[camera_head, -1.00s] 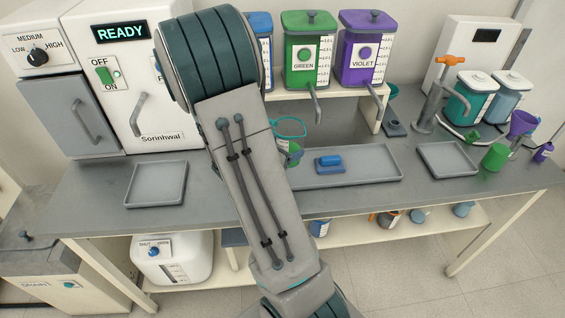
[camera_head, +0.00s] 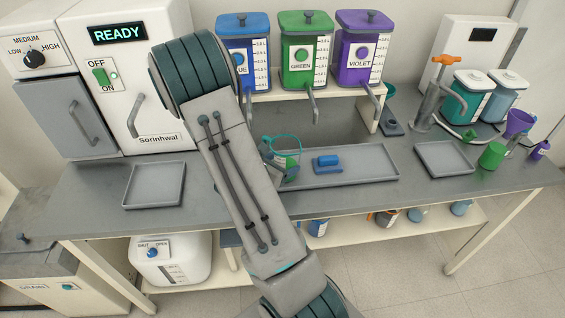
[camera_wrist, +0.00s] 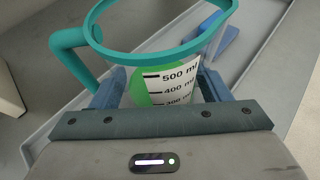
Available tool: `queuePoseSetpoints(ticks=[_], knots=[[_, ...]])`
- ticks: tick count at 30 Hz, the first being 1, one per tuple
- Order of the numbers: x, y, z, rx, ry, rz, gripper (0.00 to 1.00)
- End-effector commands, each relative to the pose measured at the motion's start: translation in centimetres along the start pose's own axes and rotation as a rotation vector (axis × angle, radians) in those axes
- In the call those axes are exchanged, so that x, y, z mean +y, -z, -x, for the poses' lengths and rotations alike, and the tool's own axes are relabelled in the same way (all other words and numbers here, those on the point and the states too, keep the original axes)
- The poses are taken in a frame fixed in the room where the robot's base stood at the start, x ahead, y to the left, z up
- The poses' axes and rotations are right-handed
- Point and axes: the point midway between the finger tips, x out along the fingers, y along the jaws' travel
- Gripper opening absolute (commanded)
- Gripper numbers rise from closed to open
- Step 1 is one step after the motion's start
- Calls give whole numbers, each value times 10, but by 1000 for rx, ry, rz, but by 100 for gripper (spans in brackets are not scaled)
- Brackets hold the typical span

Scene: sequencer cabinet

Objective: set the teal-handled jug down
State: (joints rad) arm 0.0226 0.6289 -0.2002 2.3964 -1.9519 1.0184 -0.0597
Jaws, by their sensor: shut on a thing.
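The teal-handled jug (camera_head: 287,150) is clear, with a teal rim and a volume scale, and shows green inside. In the wrist view the jug (camera_wrist: 165,72) stands between the two blue fingers of my gripper (camera_wrist: 157,88), which is shut on its body. Its teal handle (camera_wrist: 72,52) sticks out to the left. In the head view my gripper (camera_head: 282,172) is mostly hidden behind my arm. The jug is over the left part of the long grey tray (camera_head: 350,178). I cannot tell whether its base touches the tray.
A blue block-like thing (camera_head: 327,163) lies in the long tray, right of the jug. Blue, green (camera_head: 305,50) and violet dispensers stand on a shelf behind. An empty tray (camera_head: 155,186) is at left, another (camera_head: 445,158) at right. A green cup (camera_head: 492,155) stands far right.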

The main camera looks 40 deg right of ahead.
Motion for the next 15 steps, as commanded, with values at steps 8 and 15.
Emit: queuePoseSetpoints(ticks=[8,15], knots=[[0,2,-1,0,0,1,92],[0,1,0,0,0,1,92]])
